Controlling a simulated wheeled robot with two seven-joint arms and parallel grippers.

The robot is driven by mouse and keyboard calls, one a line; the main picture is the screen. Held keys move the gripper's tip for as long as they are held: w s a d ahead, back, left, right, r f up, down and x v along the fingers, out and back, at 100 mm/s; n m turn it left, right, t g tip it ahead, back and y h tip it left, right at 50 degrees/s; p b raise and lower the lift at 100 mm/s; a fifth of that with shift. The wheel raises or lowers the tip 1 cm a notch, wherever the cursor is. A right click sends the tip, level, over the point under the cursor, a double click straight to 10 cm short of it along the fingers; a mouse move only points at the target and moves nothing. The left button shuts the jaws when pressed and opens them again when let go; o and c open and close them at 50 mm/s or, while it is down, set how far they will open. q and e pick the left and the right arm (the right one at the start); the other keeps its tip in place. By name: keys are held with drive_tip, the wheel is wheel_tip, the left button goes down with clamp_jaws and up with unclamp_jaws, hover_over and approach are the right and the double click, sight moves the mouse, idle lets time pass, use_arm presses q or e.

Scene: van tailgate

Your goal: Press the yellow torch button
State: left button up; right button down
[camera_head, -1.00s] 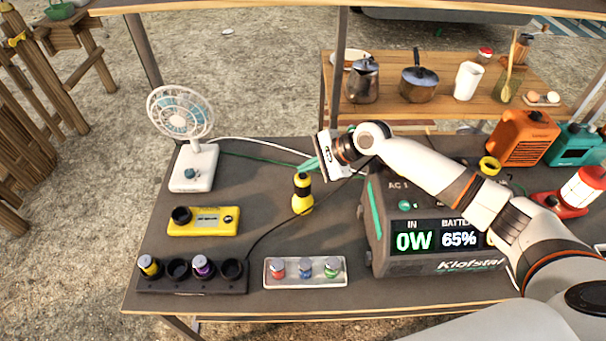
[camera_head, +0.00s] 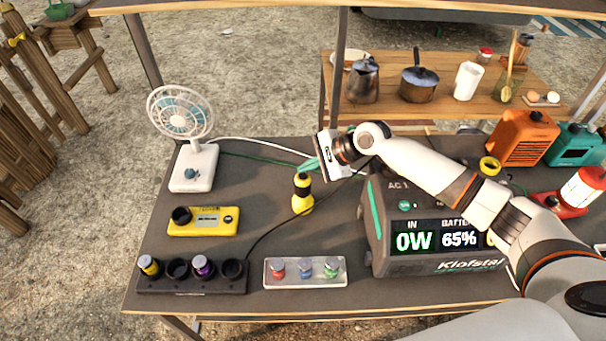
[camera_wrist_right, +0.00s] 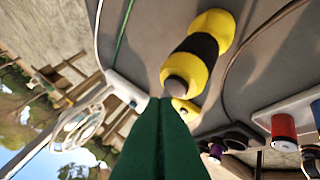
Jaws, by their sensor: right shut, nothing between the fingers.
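The yellow and black torch (camera_head: 302,195) stands upright on the dark table, left of the power station. In the right wrist view the torch (camera_wrist_right: 199,57) shows its yellow ends, black middle and a grey round button (camera_wrist_right: 177,86) on its near end. My right gripper (camera_head: 308,166) is shut and empty, with its green fingers just above and right of the torch in the head view. In the right wrist view its fingertips (camera_wrist_right: 160,100) show close beside the grey button; I cannot tell whether they touch it. My left gripper is not in view.
The power station (camera_head: 375,235) stands right of the torch. A white fan (camera_head: 195,168), a yellow meter (camera_head: 203,221), a black battery holder (camera_head: 215,285) and a tray of small coloured cells (camera_head: 270,284) stand to the left and front. Cables run behind and beside the torch.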

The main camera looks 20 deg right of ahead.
drive_tip(key=shift+f, duration=0.15)
idle(0.3)
drive_tip(key=shift+f+p, duration=0.15)
drive_tip(key=shift+p, duration=0.15)
drive_tip(key=shift+f, duration=0.15)
drive_tip(key=shift+f, duration=0.2)
drive_tip(key=shift+r, duration=0.1)
drive_tip(key=shift+r+p, duration=0.5)
drive_tip(key=shift+p, duration=0.6)
drive_tip(key=shift+r, duration=0.1)
